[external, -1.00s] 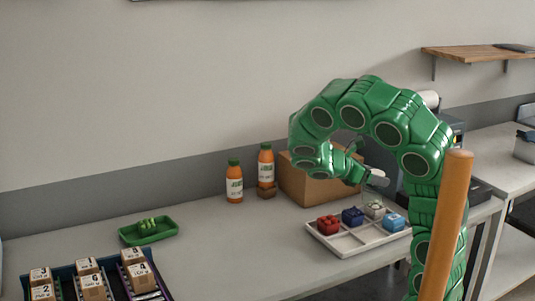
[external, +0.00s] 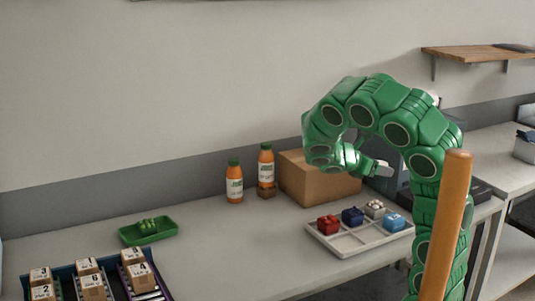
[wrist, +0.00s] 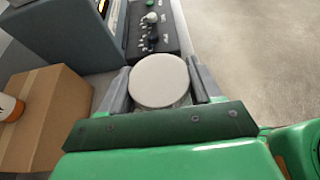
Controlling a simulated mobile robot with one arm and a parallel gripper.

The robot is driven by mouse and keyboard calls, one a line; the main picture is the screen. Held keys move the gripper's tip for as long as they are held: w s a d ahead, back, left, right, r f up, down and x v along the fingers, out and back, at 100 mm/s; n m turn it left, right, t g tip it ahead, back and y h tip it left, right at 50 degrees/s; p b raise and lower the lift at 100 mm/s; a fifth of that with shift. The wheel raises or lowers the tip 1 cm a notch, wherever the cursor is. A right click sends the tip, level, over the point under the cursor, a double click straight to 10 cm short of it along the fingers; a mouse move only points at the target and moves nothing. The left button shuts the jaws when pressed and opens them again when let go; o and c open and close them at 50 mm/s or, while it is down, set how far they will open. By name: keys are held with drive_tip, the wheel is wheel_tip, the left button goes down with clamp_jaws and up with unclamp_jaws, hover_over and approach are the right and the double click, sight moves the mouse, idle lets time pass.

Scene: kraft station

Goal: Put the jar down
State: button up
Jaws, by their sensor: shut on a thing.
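The jar (wrist: 160,80) shows in the wrist view as a round off-white lid seen from above. My gripper (wrist: 160,88) is shut on it, with one grey finger on each side. In the external view my gripper (external: 376,168) is at the end of the curled green arm, raised above the bench, in front of a dark machine and right of the cardboard box. The jar's body is mostly hidden below its lid, and its bottom cannot be seen.
A white divided tray (external: 345,250) holds red, blue, whitish and light blue blocks. A cardboard box (external: 318,182), orange bottles (external: 235,183) and a green tray (external: 148,233) stand on the bench. A dark control panel (wrist: 152,25) lies beyond the jar. Bench (external: 225,245) left of the divided tray is clear.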

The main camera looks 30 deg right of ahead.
drive_tip(key=shift+f, duration=7.9)
drive_tip(key=shift+c, duration=0.2)
drive_tip(key=o, duration=1.2)
drive_tip(key=shift+o, duration=0.2)
drive_tip(key=v, duration=1.2)
